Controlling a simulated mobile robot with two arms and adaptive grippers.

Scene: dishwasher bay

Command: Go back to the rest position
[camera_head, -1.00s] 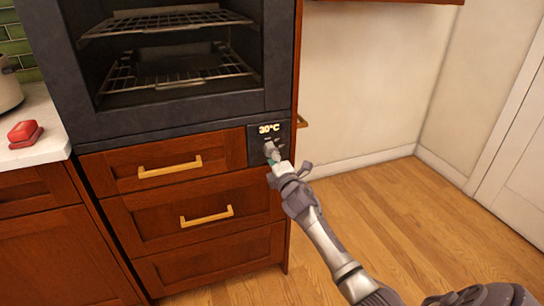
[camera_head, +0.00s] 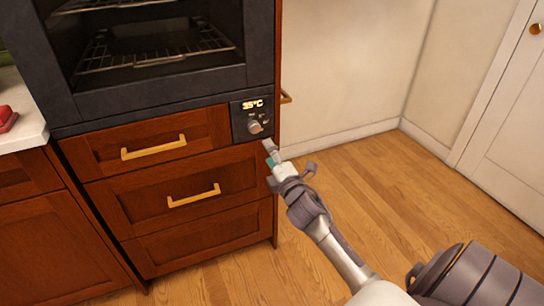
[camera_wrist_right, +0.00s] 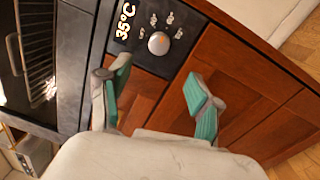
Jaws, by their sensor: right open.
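My right gripper (camera_head: 276,157) is just below and to the right of the oven's control knob (camera_head: 255,127) in the head view, apart from it. In the right wrist view the gripper (camera_wrist_right: 160,95) is open and empty, its teal-padded fingers spread. The knob (camera_wrist_right: 159,43) shows beyond the fingertips. My left gripper is not in view.
The oven (camera_head: 150,55) has wire racks inside. Drawers with brass handles (camera_head: 194,196) are below it. A counter (camera_head: 20,125) with a red object (camera_head: 6,118) is at the left. Open wooden floor (camera_head: 370,185) lies to the right, with a white door (camera_head: 510,120) beyond.

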